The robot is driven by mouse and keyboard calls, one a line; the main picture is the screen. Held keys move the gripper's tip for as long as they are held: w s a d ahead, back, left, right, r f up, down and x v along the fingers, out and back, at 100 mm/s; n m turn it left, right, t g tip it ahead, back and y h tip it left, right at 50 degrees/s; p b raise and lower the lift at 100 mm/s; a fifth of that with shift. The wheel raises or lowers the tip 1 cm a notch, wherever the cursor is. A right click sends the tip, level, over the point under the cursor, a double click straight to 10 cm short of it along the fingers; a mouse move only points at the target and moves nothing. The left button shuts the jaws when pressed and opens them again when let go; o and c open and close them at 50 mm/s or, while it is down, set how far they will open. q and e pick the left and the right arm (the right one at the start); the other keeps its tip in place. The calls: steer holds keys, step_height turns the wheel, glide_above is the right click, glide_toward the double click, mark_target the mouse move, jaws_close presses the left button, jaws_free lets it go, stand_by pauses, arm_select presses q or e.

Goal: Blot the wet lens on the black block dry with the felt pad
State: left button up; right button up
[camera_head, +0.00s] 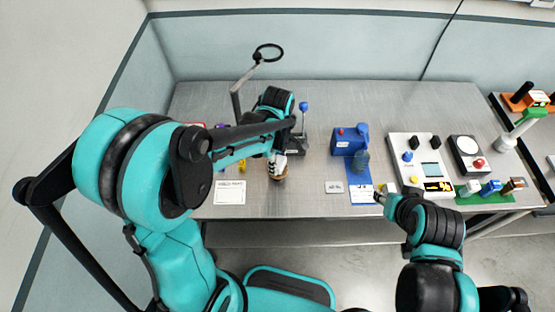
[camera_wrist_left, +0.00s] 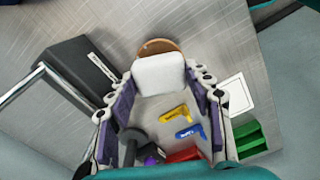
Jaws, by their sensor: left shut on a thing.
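My left gripper (camera_head: 278,160) is low over the table, left of its middle. In the left wrist view its two fingers (camera_wrist_left: 162,88) close on a whitish block with a brown rounded edge at its far end, which I take for the felt pad (camera_wrist_left: 160,72). The brown end also shows below the fingers in the head view. The black block (camera_wrist_left: 82,72), with a white label, stands just beside the gripper, apart from the pad; the arm partly hides it in the head view (camera_head: 298,146). I cannot make out the lens. My right gripper (camera_head: 380,198) is at the front edge, its fingers too small to judge.
A blue box (camera_head: 345,142), a white control panel (camera_head: 420,160) and a grey device with a round dial (camera_head: 468,155) stand to the right. A white card (camera_head: 229,192) lies front left. A ring on a stand (camera_head: 236,103) rises at the back left.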

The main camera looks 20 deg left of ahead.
arm_select(q)
steer(key=shift+r+p, duration=2.35)
steer(key=shift+r, duration=1.05)
steer(key=shift+f, duration=0.2)
step_height(320, 180, down, 7)
steer(key=b, duration=0.6)
steer(key=shift+r, duration=0.2)
steer(key=shift+f+b, duration=0.45)
steer(key=shift+f, duration=0.15)
steer(key=shift+r, duration=0.1)
steer(key=shift+r+p, duration=3.1)
steer(key=shift+r, duration=0.8)
